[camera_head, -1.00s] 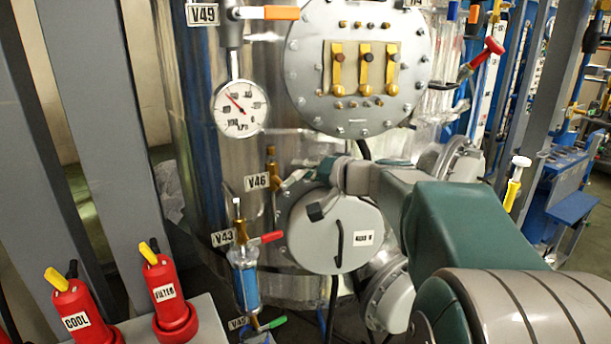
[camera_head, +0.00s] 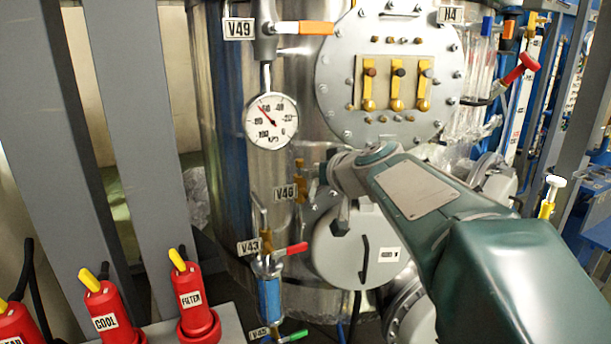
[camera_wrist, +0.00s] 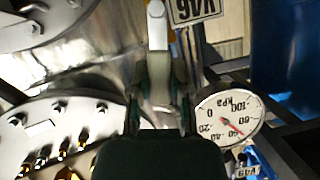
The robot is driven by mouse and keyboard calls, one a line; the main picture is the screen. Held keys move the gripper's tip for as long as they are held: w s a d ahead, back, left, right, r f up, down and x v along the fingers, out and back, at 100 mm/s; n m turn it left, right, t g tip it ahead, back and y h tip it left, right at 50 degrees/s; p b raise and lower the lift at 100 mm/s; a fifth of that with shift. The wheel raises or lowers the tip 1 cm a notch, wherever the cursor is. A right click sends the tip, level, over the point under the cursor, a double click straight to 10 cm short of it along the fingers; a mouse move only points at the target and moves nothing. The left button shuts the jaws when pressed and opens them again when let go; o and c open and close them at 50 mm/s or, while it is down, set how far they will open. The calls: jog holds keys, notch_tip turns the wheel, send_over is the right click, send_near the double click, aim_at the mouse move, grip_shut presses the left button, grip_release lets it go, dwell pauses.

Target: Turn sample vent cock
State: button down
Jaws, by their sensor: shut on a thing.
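The cock labelled V46 has a brass body (camera_head: 300,180) on the steel vessel, right of the V46 tag (camera_head: 285,193). The tag shows upside down at the top of the wrist view (camera_wrist: 195,8). My gripper (camera_head: 322,173) is at this cock, reaching in from the right. In the wrist view my gripper (camera_wrist: 160,95) is shut on the cock's pale lever (camera_wrist: 157,40), which sticks out between the fingers. My gripper and wrist partly hide the lever in the head view. I cannot tell which tag stands for the sample vent.
A pressure gauge (camera_head: 271,121) and the orange-handled V49 valve (camera_head: 316,28) are above left. The red-handled V43 valve (camera_head: 292,249) and blue filter (camera_head: 270,297) are below. A round flange (camera_head: 440,75) is above my wrist, a hatch (camera_head: 340,255) below. Red bottles (camera_head: 200,310) stand at lower left.

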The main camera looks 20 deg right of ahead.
jog(key=shift+a+f+n, duration=0.25)
jog(key=shift+f+n, duration=0.05)
dwell(0.5)
jog(key=c, duration=0.6)
grip_release()
jog(key=shift+o, duration=0.2)
jog(key=shift+r, duration=0.15)
jog(key=shift+r+h, duration=0.1)
jog(key=shift+h, duration=0.2)
jog(key=v, duration=1.1)
jog(key=shift+s, duration=0.45)
jog(key=shift+a, duration=0.1)
